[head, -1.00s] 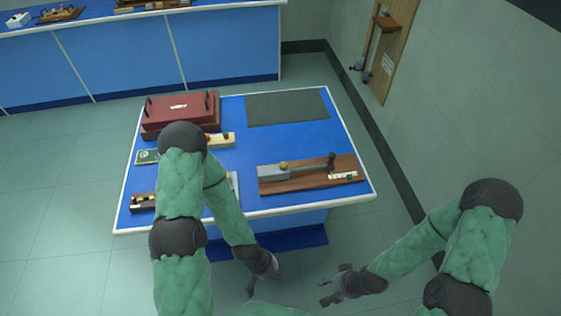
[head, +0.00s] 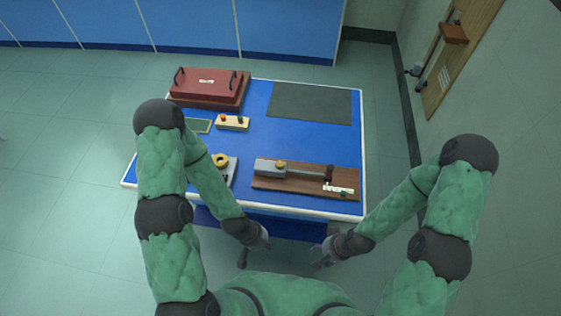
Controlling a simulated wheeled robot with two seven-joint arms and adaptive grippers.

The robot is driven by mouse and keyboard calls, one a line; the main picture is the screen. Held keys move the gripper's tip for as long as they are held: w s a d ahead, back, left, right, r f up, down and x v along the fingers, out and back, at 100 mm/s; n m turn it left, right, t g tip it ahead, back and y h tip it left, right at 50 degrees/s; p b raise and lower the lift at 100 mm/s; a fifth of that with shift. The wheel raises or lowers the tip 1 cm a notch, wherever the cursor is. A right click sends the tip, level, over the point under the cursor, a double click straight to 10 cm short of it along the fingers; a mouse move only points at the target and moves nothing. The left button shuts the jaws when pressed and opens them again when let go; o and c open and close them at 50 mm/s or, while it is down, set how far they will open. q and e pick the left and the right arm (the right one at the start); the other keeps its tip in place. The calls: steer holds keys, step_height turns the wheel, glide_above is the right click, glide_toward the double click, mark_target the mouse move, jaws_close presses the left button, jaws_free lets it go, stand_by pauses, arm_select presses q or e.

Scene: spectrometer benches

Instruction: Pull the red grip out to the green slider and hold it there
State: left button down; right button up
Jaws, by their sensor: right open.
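The wooden board (head: 268,185) lies at the front right of the blue table. No clearly red grip can be made out there. A white strip (head: 338,189) beside the handle bears a small greenish mark, too small to identify surely as the slider. My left gripper (head: 256,252) is open and empty, below the table's front edge. My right gripper (head: 319,257) is open and empty to its right, apart from the board.
The blue table (head: 235,150) also holds a red case (head: 208,86), a grey mat (head: 310,103), a small block with knobs (head: 232,122) and an instrument (head: 222,166) partly behind my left arm. A wall stands right, with a wooden panel (head: 462,60). Floor is open at left.

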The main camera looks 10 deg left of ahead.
mark_target(331, 167)
steer(key=shift+w+d+f, duration=0.1)
steer(key=w+r+n+p, duration=0.3)
steer(key=w+r+p, duration=0.1)
steer(key=r+p, duration=0.4)
steer(key=w+n, duration=0.3)
steer(key=w, duration=0.1)
steer(key=w+n+p, duration=0.1)
steer(key=w+n, duration=0.2)
steer(key=w, duration=0.1)
steer(key=w+a+n+g, duration=0.1)
steer(key=w+n, duration=0.2)
steer(key=w, duration=0.1)
steer(key=shift+r+h+p, duration=0.3)
steer(key=shift+h, duration=0.1)
steer(key=w+r+n+h, duration=0.1)
steer(key=w+r+n, duration=0.1)
steer(key=w, duration=0.2)
steer(key=w+r+n+h, duration=0.1)
steer(key=w+r+n, duration=0.1)
steer(key=w+n, duration=0.1)
steer(key=w+r+n+h, duration=0.1)
steer(key=w+r+n, duration=0.1)
steer(key=w, duration=0.3)
steer(key=shift+w+d+n+t, duration=0.25)
steer(key=shift+d+n+t, duration=0.05)
steer(key=shift+n, duration=0.4)
step_height(331, 167, down, 7)
steer(key=b, duration=0.3)
steer(key=shift+r+b, duration=0.1)
steer(key=shift+b, duration=0.2)
